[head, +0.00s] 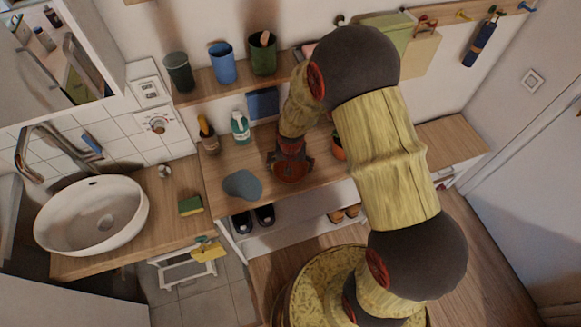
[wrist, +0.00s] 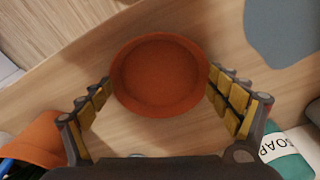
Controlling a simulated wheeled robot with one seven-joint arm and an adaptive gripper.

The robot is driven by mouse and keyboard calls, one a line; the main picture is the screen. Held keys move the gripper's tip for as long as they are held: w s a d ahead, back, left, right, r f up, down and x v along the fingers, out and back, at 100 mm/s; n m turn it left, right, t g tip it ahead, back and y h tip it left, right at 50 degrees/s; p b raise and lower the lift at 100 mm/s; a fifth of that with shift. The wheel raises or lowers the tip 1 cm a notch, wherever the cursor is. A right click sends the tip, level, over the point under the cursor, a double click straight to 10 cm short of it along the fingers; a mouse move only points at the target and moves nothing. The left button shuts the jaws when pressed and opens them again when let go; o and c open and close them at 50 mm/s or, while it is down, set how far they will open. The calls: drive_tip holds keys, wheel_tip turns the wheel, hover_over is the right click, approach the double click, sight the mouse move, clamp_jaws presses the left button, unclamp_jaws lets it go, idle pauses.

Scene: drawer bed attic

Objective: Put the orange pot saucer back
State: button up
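The orange pot saucer (wrist: 160,75) is a round, shallow, red-orange dish. In the wrist view it sits centred between the fingertips of my gripper (wrist: 161,80), and both tips meet its rim on opposite sides. My gripper looks shut on it. In the head view my gripper (head: 290,150) points down over the wooden bench top, with the saucer (head: 291,172) at its tips. I cannot tell whether the saucer touches the wood. An orange pot (head: 338,148) stands just right of my gripper; it also shows in the wrist view (wrist: 35,140), partly cut off.
A grey-blue flat piece (head: 242,185) lies left of the saucer on the bench top (head: 225,165). A soap bottle (head: 240,127) and a brown bottle (head: 208,135) stand behind it. A shelf with cups (head: 222,65) hangs above. Shoes (head: 254,216) stand below.

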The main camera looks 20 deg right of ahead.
drive_tip(key=shift+o, duration=1.1)
drive_tip(key=shift+r, duration=0.1)
drive_tip(key=shift+r, duration=0.2)
wheel_tip(320, 180, up, 12)
drive_tip(key=s+p, duration=0.2)
wheel_tip(320, 180, up, 8)
drive_tip(key=t, duration=0.1)
hover_over(293, 177)
drive_tip(key=s+r+n+t, duration=0.3)
drive_tip(key=s+r+n, duration=0.1)
drive_tip(key=s+r, duration=1.5)
drive_tip(key=shift+r+n, duration=0.3)
drive_tip(key=shift+r, duration=0.3)
